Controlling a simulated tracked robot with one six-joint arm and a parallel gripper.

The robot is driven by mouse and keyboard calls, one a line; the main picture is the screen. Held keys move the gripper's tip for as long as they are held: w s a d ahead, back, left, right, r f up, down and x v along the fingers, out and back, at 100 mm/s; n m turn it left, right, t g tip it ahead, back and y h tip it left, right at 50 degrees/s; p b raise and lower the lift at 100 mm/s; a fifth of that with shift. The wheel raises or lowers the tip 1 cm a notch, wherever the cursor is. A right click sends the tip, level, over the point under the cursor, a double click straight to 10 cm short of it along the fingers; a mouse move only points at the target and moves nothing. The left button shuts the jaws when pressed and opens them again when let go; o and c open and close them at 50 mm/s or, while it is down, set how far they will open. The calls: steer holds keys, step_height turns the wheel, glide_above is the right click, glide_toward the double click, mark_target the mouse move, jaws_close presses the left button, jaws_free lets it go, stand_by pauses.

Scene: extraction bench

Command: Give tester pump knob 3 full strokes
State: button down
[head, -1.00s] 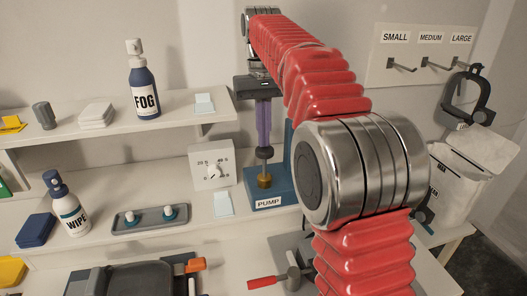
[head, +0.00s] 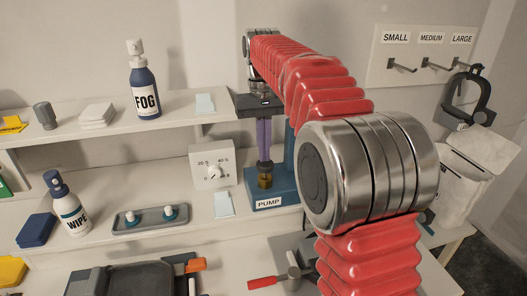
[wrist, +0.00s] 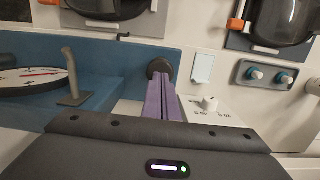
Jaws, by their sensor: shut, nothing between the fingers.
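The tester pump is a blue stand (head: 284,181) labelled PUMP on the lower shelf. Its dark round knob (head: 265,165) now sits low, right above the brass collar (head: 265,181). My gripper (head: 264,158) points straight down with its purple fingers shut and empty, their tips at the top of the knob. In the wrist view my gripper (wrist: 161,80) meets the knob (wrist: 160,67), which is partly hidden behind the fingertips. Beside it are the pump's gauge (wrist: 30,79) and a grey lever (wrist: 72,80).
A dial box (head: 212,168) stands just left of the pump, with a pale card (head: 223,204) by it. The upper shelf (head: 180,124) ends close to my gripper's left. A grey tray (head: 151,219) and a WIPE bottle (head: 68,208) stand further left.

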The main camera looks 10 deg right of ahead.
steer(key=shift+f, duration=0.45)
steer(key=w, duration=0.1)
steer(key=w+r, duration=0.1)
steer(key=w, duration=0.1)
steer(key=shift+r, duration=0.1)
step_height(320, 180, up, 7)
steer(key=shift+w+r, duration=0.15)
steer(key=shift+w, duration=0.3)
stand_by(0.5)
steer(key=shift+s+r, duration=0.1)
steer(key=shift+s, duration=0.05)
stand_by(0.6)
